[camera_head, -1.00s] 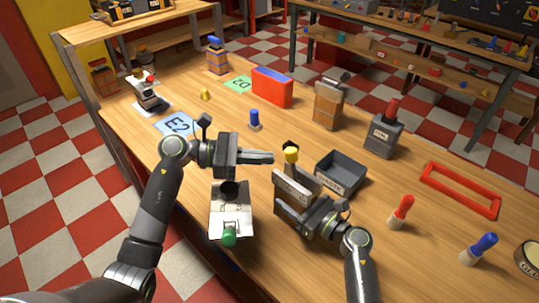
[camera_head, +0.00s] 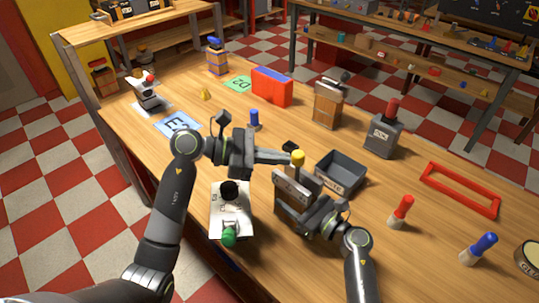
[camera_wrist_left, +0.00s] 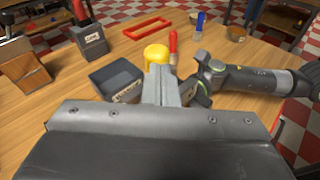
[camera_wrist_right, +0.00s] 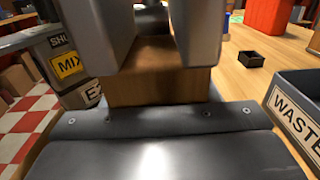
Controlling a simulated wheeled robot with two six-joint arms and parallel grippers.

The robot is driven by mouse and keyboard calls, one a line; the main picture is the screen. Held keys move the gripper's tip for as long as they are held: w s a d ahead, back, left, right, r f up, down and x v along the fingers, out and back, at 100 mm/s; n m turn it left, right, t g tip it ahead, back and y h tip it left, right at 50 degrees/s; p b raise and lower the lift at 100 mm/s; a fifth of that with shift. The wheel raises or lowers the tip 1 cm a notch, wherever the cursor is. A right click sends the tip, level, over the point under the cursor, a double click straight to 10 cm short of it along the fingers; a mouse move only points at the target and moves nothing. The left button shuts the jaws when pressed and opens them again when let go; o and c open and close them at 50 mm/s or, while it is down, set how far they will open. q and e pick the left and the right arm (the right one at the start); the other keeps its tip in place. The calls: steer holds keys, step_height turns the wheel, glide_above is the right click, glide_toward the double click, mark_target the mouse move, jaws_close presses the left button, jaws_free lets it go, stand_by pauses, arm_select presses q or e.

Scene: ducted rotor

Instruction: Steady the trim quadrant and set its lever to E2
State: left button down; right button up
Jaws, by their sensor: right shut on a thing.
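The trim quadrant seems to be the wooden block (camera_wrist_right: 160,85) between the jaws of my right gripper (camera_head: 297,192), which is shut on it. A grey labelled part (camera_wrist_right: 42,45) beside the wood shows SHU, MIX on yellow, and a partly hidden label starting with E. The lever's yellow knob (camera_head: 298,157) rises behind the right gripper in the head view and shows in the left wrist view (camera_wrist_left: 156,53). My left gripper (camera_head: 288,158) looks shut, its fingertips at the knob's left side. Contact and the lever's exact setting are unclear.
A grey WASTE bin (camera_head: 341,172) stands just right of the quadrant. A white plate with black and green knobs (camera_head: 230,215) lies left of it. A blue E2 card (camera_head: 176,124) and green card (camera_head: 237,84) lie farther back. A small black box (camera_head: 290,147) sits behind.

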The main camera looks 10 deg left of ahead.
stand_by(0.3)
arm_select(q)
steer(key=v, duration=1.3)
steer(key=shift+s+a, duration=0.2)
steer(key=shift+a, duration=0.2)
arm_select(e)
steer(key=o, duration=1.3)
